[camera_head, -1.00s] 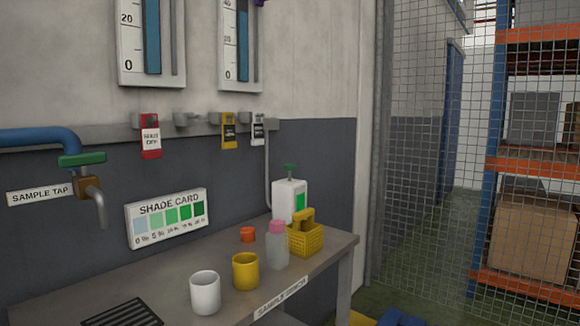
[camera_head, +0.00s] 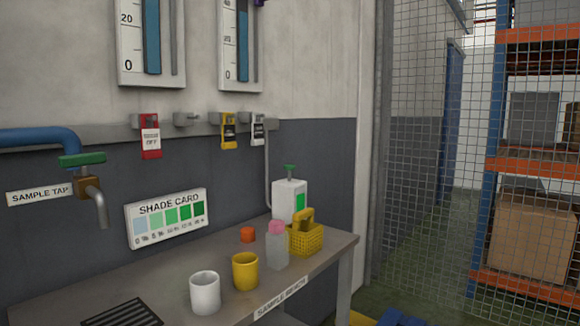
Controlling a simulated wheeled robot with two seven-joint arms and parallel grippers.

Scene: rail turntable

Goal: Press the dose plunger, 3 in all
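A white dispenser (camera_head: 287,200) with a green patch on its front stands at the back right of the bench, close to the wall. A bottle with a pink cap (camera_head: 277,246) stands just left of the basket. Neither of my grippers is in view.
On the bench (camera_head: 180,270) stand a white cup (camera_head: 205,291), a yellow cup (camera_head: 245,271) and a small orange object (camera_head: 247,234). A black grate (camera_head: 122,313) lies at the front left. A sample tap (camera_head: 92,198) juts from the wall. A mesh fence (camera_head: 425,150) is at right.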

